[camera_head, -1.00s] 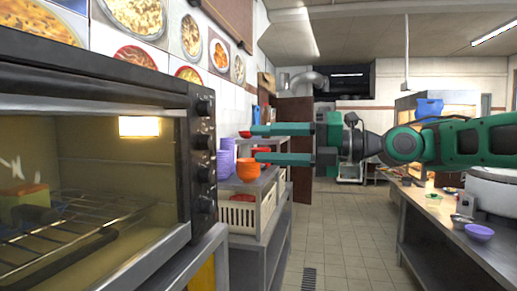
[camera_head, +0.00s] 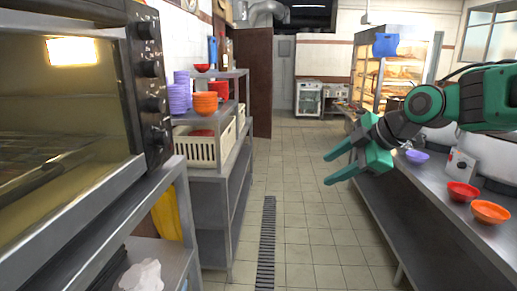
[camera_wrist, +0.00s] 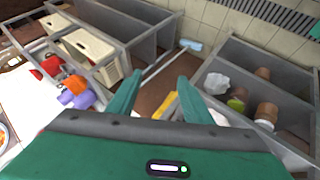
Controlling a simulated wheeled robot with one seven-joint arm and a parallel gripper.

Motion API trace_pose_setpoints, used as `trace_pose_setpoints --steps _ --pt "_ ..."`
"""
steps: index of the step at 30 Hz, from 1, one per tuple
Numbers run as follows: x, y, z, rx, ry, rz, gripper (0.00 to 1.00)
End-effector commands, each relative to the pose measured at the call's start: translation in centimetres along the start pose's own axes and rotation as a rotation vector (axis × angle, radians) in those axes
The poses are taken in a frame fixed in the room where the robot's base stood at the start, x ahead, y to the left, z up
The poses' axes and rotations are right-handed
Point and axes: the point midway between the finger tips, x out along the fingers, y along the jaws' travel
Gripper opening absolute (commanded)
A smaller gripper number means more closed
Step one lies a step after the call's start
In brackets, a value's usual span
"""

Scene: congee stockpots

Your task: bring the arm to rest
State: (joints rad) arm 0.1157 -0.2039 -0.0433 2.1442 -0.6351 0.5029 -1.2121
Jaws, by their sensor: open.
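My green gripper (camera_head: 334,167) is at the right of centre in the head view. It hangs over the aisle floor beside the right counter (camera_head: 420,203) and points left. Its two fingers are apart with nothing between them. In the wrist view the two fingers (camera_wrist: 152,97) also show spread and empty. My arm reaches in from the right edge of the head view.
An oven (camera_head: 85,120) stands on a steel stand at the left. Beyond it a shelf (camera_head: 207,174) holds orange bowls (camera_head: 205,103), purple bowls (camera_head: 179,98) and a cream crate (camera_head: 202,150). The right counter bears several bowls. The tiled aisle (camera_head: 300,230) is clear.

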Motion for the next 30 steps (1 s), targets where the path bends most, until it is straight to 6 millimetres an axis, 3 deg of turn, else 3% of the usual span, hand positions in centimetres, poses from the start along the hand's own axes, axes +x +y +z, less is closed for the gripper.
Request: trace_pose_setpoints --steps 1,6,9,13,18,21,25,30 --pt "-0.8 -1.6 2.8 0.136 -0.07 -0.014 0.46" --pt "-4.0 -7.9 11.3 0.63 -0.309 -0.034 0.46" --pt "-6.4 -12.4 15.4 0.928 -0.446 -0.022 0.46" --pt "-9.7 -19.0 19.4 1.315 -0.62 0.016 0.46" --pt "-13.2 -26.6 21.9 1.734 -0.809 0.086 0.46" --pt "-14.5 -29.5 22.4 1.891 -0.882 0.124 0.46" --pt "-15.2 -31.2 22.6 1.988 -0.928 0.148 0.46" --pt "-15.3 -31.3 22.6 1.991 -0.929 0.149 0.46"
